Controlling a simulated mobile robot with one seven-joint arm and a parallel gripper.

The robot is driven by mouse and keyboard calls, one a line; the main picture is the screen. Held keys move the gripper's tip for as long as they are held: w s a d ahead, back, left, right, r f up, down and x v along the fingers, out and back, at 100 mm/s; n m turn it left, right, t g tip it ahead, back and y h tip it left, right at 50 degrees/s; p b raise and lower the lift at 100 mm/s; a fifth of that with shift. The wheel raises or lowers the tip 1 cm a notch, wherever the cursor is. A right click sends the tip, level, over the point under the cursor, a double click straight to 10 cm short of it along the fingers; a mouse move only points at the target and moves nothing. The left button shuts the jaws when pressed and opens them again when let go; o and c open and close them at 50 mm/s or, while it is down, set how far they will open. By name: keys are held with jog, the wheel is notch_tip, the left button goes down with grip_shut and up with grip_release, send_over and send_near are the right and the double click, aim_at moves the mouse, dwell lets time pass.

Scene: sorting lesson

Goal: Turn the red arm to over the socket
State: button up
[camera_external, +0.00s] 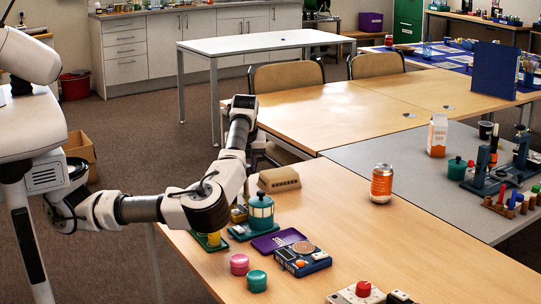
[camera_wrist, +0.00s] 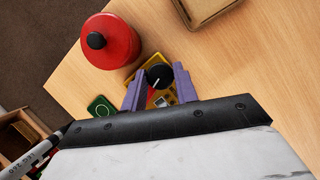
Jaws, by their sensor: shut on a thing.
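My gripper (camera_wrist: 160,80) shows in the wrist view with its two purple fingers on either side of a black knob (camera_wrist: 159,72) with a white mark. It is shut on this knob. Under the knob is a small yellow part (camera_wrist: 166,99) with some red beside it, mostly hidden by the fingers. A green plate with a pale ring (camera_wrist: 101,107) lies just to the left. I cannot make out a whole red arm or which part is the socket. In the external view my arm hides the gripper and what it holds.
A red canister with a black knob (camera_wrist: 110,42) stands close by, up and left of my fingers. A tan box (camera_external: 278,180), a teal canister (camera_external: 261,212), a purple tray (camera_external: 279,240) and an orange can (camera_external: 381,184) stand on the table.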

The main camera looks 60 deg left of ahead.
jog(key=shift+f+m+t+h+b, duration=0.1)
jog(key=shift+m+t+h+b, duration=0.2)
jog(key=shift+m+b, duration=0.7)
jog(key=shift+m, duration=0.4)
jog(key=o, duration=1)
jog(key=shift+c, duration=0.2)
jog(key=p+v, duration=0.1)
jog(key=v, duration=1.3)
jog(key=shift+s, duration=0.2)
jog(key=shift+a, duration=0.1)
